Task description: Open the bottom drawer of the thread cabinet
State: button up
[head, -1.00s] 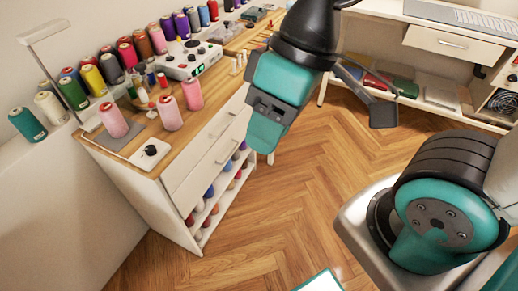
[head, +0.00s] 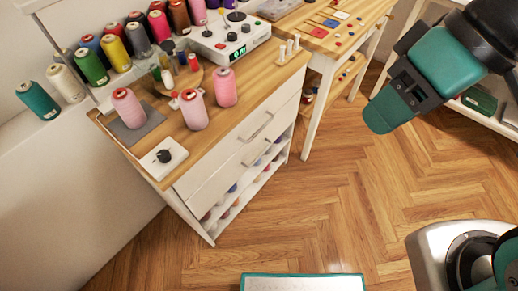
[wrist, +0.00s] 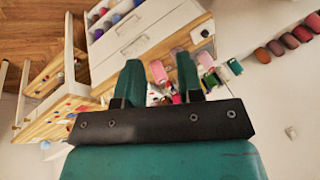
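The thread cabinet (head: 150,178) stands at left in the head view, white with a wooden top. Its upper drawer (head: 225,153) and bottom drawer (head: 222,181) look closed, each with a bar handle. An open shelf of spools lies below them. My gripper (head: 385,112) is in the air to the right of the cabinet, apart from the handles. In the wrist view my gripper (wrist: 158,72) has its two teal fingers spread with nothing held between them. The drawer fronts (wrist: 135,42) show beyond the fingers, tilted and upside down.
Pink spools (head: 194,108), a white box with a black knob (head: 163,157) and a control box with green digits (head: 232,40) stand on the cabinet top. A wooden table (head: 330,28) adjoins behind. The herringbone floor (head: 300,215) before the drawers is clear.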

jog(key=w+a+f+m+t+y+b, duration=0.1)
jog(key=w+a+f+m+y+b, duration=0.15)
jog(key=f+b, duration=0.85)
jog(key=w+a+f+m+t+y+b, duration=0.15)
jog(key=w+f+b, duration=0.25)
jog(key=f+b, duration=0.75)
jog(key=w+a+f+m+t+y+b, duration=0.1)
jog(key=w+f+m+b, duration=0.2)
jog(key=f+b, duration=0.8)
jog(key=m+t+y+b, duration=0.3)
jog(key=m+t+b, duration=0.35)
jog(key=b, duration=1.75)
send_near(257, 159)
jog(key=shift+m+g, duration=0.3)
jog(key=shift+m, duration=0.15)
jog(key=p+x, duration=0.9)
jog(key=p, duration=0.1)
jog(key=shift+w, duration=0.4)
jog(key=shift+w+a+f, duration=0.2)
jog(key=shift+w+a, duration=0.05)
jog(key=shift+a, duration=0.05)
jog(key=shift+c, duration=0.4)
grip_shut()
